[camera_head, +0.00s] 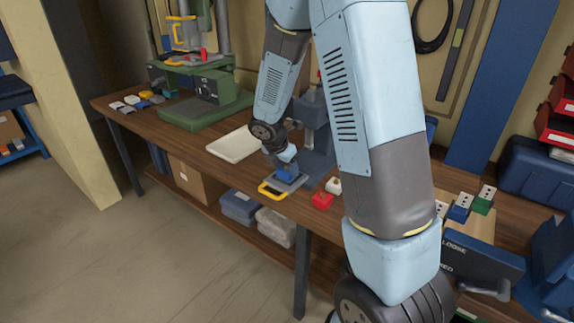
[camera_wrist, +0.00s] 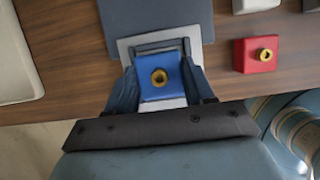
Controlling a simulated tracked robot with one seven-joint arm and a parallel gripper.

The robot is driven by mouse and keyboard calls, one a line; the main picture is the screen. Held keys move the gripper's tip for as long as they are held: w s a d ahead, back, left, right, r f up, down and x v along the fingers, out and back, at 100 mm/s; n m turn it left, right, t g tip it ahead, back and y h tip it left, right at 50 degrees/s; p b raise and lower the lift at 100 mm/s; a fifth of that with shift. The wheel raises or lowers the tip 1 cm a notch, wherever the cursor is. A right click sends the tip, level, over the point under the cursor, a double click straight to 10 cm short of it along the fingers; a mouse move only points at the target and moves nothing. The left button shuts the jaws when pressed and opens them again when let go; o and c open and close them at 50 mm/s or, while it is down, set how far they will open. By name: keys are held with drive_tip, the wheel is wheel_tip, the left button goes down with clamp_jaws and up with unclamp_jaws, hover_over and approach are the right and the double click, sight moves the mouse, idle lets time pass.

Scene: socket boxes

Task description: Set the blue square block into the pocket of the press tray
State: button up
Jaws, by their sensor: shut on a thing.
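The blue square block (camera_wrist: 160,77) has a brass-ringed hole in its top. My gripper (camera_wrist: 158,66) is shut on it, with a finger on its left and right sides. The block also shows below my gripper in the head view (camera_head: 287,173). The light grey press tray (camera_wrist: 194,44) lies under the block; its yellow handle (camera_head: 268,190) points to the front edge of the bench. A raised pocket edge shows just beyond the block in the wrist view. The block covers most of the pocket, and I cannot tell whether it is above or inside it.
A red block (camera_wrist: 257,54) with a brass ring sits right of the tray, near a white block (camera_head: 333,185). A pale tray (camera_head: 235,145) lies to the left. The dark press (camera_head: 316,150) stands behind. A green press (camera_head: 205,100) is farther left on the bench.

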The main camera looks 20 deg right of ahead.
drive_tip(key=o, duration=1.2)
drive_tip(key=shift+c, duration=0.2)
drive_tip(key=v, duration=1.3)
drive_tip(key=shift+r, duration=0.4)
drive_tip(key=shift+s, duration=0.1)
drive_tip(key=s+d+r+m+t+y, duration=0.1)
drive_tip(key=s+d+r+m+y, duration=0.1)
drive_tip(key=s+r+m, duration=0.5)
drive_tip(key=s+d+r+m+t+y, duration=0.1)
drive_tip(key=s+d+r+m, duration=0.2)
drive_tip(key=s+m, duration=1.5)
wheel_tip(320, 180, up, 4)
drive_tip(key=shift+r+t+y, duration=0.1)
drive_tip(key=shift+t+y, duration=0.3)
